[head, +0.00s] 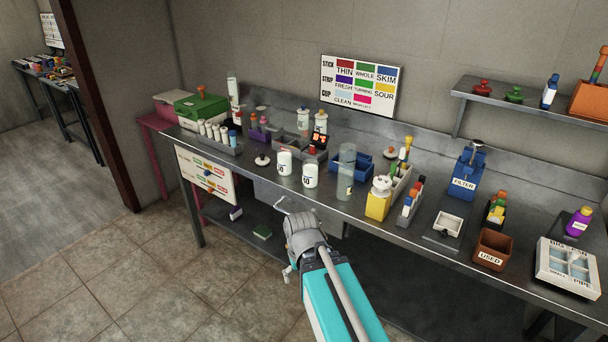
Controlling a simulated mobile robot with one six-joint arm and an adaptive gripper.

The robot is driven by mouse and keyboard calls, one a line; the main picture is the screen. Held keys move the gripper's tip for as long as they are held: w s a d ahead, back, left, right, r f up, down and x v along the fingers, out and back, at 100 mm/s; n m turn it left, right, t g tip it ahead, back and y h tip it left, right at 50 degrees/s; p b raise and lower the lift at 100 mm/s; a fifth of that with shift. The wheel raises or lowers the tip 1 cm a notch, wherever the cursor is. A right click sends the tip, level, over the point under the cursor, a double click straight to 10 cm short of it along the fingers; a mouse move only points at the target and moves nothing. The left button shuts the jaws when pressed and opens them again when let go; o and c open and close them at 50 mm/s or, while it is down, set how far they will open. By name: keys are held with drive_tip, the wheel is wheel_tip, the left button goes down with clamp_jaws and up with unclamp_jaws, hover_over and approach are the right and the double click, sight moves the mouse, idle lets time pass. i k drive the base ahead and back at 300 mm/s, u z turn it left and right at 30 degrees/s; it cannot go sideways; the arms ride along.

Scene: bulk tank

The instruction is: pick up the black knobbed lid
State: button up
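I cannot pick out a clearly black knobbed lid in the head view. A small pale lid with a dark knob (262,160) lies on the steel bench (240,172), left of two white tubs. Another small lid with a reddish knob (390,153) sits further right, beside the blue bin. On the wall shelf stand a red knobbed lid (482,88) and a green knobbed one (514,94). My gripper (296,205) is in front of the bench's front edge, apart from all of these lids. Its fingers are too small to read as open or shut.
Two white tubs (284,163) (310,176), a tall clear cylinder (346,172) and a yellow container (378,200) stand near the front edge. A blue filter box (463,175) and a brown used bin (493,250) are to the right. A lower shelf runs beneath the bench.

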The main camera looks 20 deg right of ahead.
sight(261, 161)
drive_tip(key=z, duration=0.25)
drive_tip(key=i, duration=0.95)
drive_tip(key=u, duration=0.3)
